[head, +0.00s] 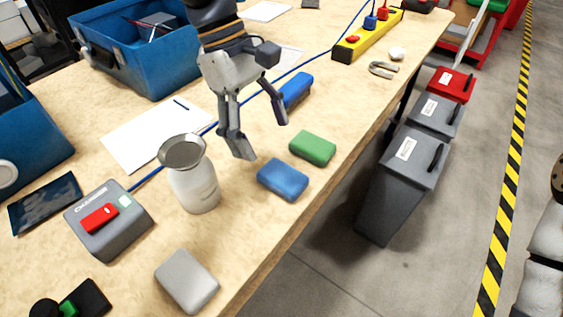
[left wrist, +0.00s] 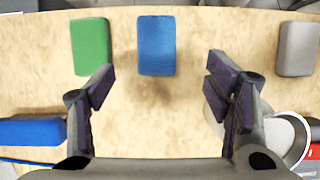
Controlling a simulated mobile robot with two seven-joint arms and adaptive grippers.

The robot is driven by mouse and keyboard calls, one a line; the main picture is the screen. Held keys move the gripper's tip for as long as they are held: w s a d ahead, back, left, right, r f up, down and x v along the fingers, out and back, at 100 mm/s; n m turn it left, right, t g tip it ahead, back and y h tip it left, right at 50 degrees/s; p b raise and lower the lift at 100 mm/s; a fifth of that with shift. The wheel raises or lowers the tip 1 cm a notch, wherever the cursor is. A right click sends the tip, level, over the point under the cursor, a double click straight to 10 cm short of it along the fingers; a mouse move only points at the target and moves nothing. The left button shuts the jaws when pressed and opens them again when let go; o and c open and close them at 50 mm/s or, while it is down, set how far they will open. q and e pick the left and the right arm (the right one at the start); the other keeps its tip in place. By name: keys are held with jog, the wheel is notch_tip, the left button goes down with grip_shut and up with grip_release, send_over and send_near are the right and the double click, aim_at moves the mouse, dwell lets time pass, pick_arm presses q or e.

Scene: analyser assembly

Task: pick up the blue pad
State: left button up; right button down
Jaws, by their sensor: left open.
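The blue pad (head: 283,180) lies flat on the wooden table near its front edge, beside the green pad (head: 312,148). My left gripper (head: 262,139) is open and empty above the table, a little behind the blue pad. In the left wrist view, the blue pad (left wrist: 156,45) shows beyond the fingertips, about centred between the open fingers (left wrist: 160,88). The green pad (left wrist: 90,45) is to its left there. A second blue block (head: 296,90) lies behind the gripper, partly hidden by it. My right gripper is not in view.
A grey pad (head: 187,281) lies at the front, a grey charger (head: 110,220) at the left. Blue bins (head: 135,50) stand behind. A yellow power strip (head: 368,36) and a horseshoe magnet (head: 384,69) lie at the far right.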

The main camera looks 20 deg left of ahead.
aim_at(281, 174)
pick_arm(q)
jog(key=x, duration=0.9)
jog(key=shift+w+d+f+b, duration=0.1)
jog(key=shift+w+f+b, duration=0.1)
jog(key=shift+b, duration=0.15)
jog(key=c, duration=1)
